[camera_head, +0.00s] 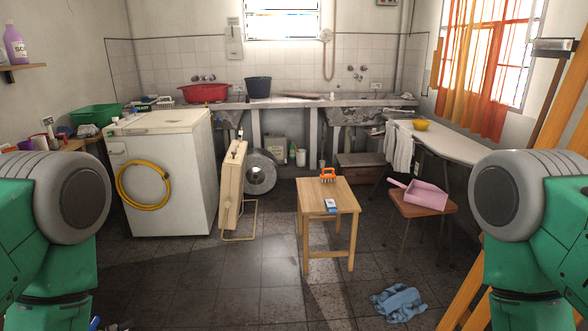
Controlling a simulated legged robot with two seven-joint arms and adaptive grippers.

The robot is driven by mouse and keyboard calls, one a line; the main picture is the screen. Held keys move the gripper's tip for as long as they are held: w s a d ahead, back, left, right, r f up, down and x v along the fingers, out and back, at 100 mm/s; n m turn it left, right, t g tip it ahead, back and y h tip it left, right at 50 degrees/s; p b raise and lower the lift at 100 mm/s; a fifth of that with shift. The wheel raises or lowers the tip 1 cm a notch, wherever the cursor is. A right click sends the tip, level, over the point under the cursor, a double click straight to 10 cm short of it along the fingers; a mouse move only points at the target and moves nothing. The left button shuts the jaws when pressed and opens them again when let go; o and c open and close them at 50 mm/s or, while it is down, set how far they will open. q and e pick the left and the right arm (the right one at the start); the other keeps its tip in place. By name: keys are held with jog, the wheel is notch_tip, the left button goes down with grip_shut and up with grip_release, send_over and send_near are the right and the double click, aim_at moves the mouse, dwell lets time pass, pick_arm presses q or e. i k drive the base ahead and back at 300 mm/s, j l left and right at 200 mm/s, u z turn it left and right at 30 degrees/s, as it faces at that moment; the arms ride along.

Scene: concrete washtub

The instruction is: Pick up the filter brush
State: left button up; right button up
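A small orange object with a raised handle, apparently the filter brush (328,175), sits on the far part of a small wooden table (342,194) in the middle of the room. It is small in view, so its underside cannot be made out. A small blue-and-white item (331,206) lies nearer the table's front edge. Only the green and grey links of my two arms show, at the left and right edges. Neither gripper can be seen, and nothing of mine is near the table.
A brown stool (422,208) with a pink dustpan-like item (426,194) stands right of the table. A blue cloth (398,302) lies on the floor. A white washer (164,177) and a leaning beige panel (233,187) stand left. Floor before the table is clear.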

aim_at(323, 175)
jog(key=i+j, duration=0.1)
jog(key=i, duration=1.85)
jog(key=i+j+z, duration=0.15)
jog(key=i+z, duration=0.25)
jog(key=i+j+z, duration=0.25)
jog(key=z, duration=0.2)
jog(key=i+j+z, duration=0.6)
jog(key=j+z, duration=0.2)
jog(key=i+j+z, duration=0.35)
jog(key=j+z, duration=0.15)
jog(key=j, duration=0.25)
